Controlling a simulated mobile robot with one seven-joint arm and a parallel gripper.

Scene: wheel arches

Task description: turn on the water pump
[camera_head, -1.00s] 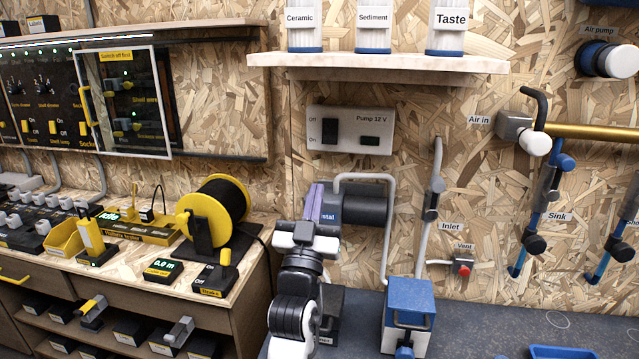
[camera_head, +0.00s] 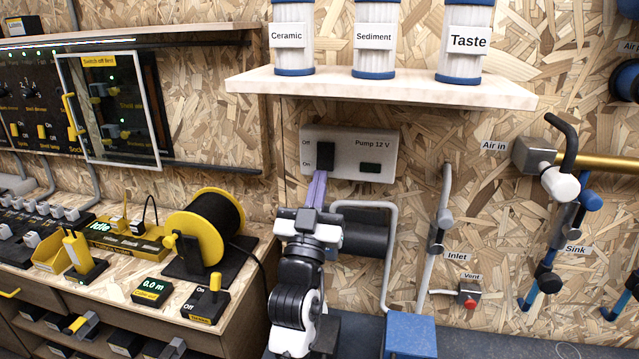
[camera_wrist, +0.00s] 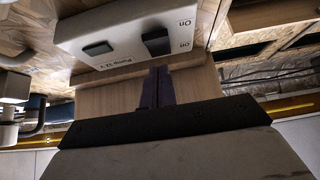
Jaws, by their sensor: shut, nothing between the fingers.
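The pump switch box (camera_head: 350,153), light grey and labelled "Pump 12 V", is on the chipboard wall. Its black rocker switch (camera_head: 325,156) is at the box's left, between "Off" above and "On" below; I cannot tell which way it is tipped. A small dark window (camera_head: 370,168) sits to its right. My gripper (camera_head: 317,178) has its purple fingers together and empty, pointing up just below the rocker. In the wrist view the box (camera_wrist: 110,33) appears inverted, with the rocker (camera_wrist: 157,40) just beyond the fingertips (camera_wrist: 160,70). I cannot tell whether they touch the box.
A white shelf (camera_head: 380,88) with several filter canisters overhangs the box. A grey pipe (camera_head: 391,240) bends beside my arm below it. A blue box (camera_head: 410,335) stands lower right. A yellow cable reel (camera_head: 205,225) is on the bench at left.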

